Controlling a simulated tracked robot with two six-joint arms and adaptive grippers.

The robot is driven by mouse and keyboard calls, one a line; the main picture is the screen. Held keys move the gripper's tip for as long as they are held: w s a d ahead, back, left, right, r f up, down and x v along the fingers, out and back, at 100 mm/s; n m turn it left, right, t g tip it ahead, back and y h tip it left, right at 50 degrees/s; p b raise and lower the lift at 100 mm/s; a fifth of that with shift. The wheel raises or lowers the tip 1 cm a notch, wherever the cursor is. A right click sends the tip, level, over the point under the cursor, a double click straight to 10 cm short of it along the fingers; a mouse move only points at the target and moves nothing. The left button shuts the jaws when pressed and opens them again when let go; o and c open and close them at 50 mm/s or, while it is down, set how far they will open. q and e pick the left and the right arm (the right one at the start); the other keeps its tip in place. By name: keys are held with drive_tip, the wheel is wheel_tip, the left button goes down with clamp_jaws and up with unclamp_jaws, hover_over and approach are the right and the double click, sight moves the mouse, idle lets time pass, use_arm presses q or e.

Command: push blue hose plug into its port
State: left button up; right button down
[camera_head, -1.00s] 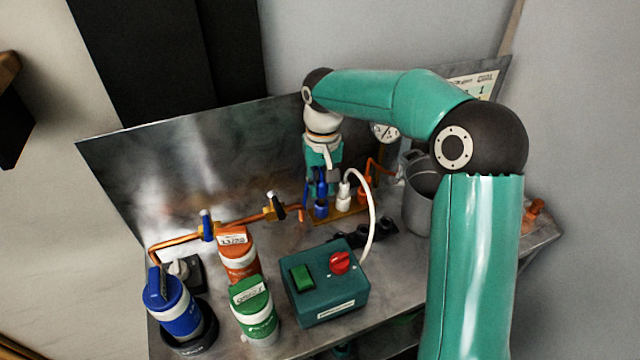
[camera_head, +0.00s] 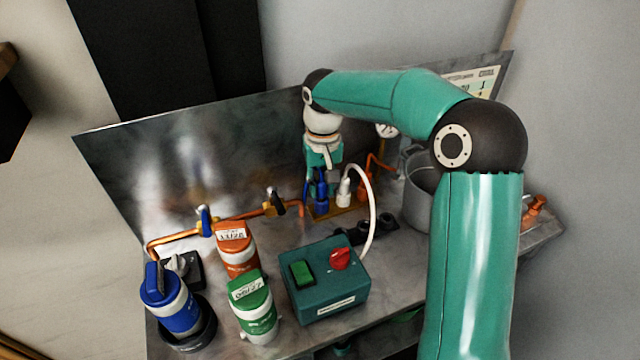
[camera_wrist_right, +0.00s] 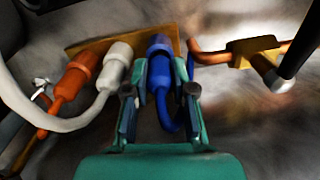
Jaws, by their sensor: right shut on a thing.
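The blue hose plug (camera_head: 321,186) is upright at the blue port (camera_head: 321,205) on the brass-coloured manifold. My right gripper (camera_head: 322,170) comes down from above and is shut on the plug. In the right wrist view, my gripper's fingers (camera_wrist_right: 160,78) stand on either side of the blue plug (camera_wrist_right: 161,82), whose front end meets the blue port's collar (camera_wrist_right: 159,45). No gap shows between them, but I cannot tell how deep the plug sits. The blue hose (camera_wrist_right: 172,125) bends back beside the fingers. My left gripper is not in view.
The white plug (camera_head: 344,190) and orange plug (camera_head: 365,189) stand close beside the blue one. A copper pipe with valves (camera_head: 240,214) runs left. A teal switch box (camera_head: 327,285), several canisters and a metal pot (camera_head: 420,200) occupy the bench. A metal backsplash (camera_head: 190,170) stands behind.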

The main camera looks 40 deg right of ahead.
sight(322, 181)
drive_tip(key=shift+f+b, duration=0.35)
drive_tip(key=shift+f, duration=0.25)
idle(0.4)
drive_tip(key=shift+c, duration=1.6)
unclamp_jaws()
drive_tip(key=shift+r, duration=0.15)
drive_tip(key=shift+r+p, duration=3.15)
drive_tip(key=shift+r, duration=0.3)
